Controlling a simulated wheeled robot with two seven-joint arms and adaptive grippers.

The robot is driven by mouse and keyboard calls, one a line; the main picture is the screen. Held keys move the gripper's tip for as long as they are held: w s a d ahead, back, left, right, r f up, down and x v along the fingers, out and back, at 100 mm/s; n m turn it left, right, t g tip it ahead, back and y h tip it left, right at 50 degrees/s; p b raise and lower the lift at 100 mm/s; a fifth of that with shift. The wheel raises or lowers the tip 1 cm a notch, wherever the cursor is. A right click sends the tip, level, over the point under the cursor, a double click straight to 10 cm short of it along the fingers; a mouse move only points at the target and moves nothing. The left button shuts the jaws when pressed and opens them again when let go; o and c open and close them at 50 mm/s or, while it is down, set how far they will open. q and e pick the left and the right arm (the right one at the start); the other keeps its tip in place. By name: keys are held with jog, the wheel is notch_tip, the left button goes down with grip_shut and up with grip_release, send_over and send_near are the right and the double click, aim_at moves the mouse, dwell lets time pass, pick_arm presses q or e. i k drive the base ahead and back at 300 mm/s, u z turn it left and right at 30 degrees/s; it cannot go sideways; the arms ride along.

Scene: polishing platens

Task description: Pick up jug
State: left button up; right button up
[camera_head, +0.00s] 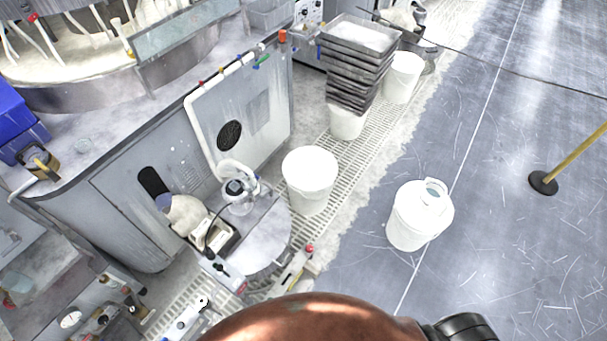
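A small pale jug-like vessel (433,193) with a greyish opening shows on top of a white bucket (418,222) on the floor, right of centre. It looks upright. At this size I cannot tell for certain that it is the jug, or whether it is separate from the bucket's lid. Neither my left nor my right gripper shows in this view.
A white bucket (310,178) stands on the floor grating. Stacked grey trays (358,62) rest on another bucket (346,122). A grey polishing machine (150,160) fills the left. A yellow post (572,157) stands on the right. The grey floor (500,250) around is open.

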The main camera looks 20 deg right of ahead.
aim_at(434, 191)
jog(key=z, duration=1.8)
jog(key=k, duration=0.5)
jog(key=z, duration=0.9)
jog(key=i, duration=0.6)
jog(key=u, duration=0.3)
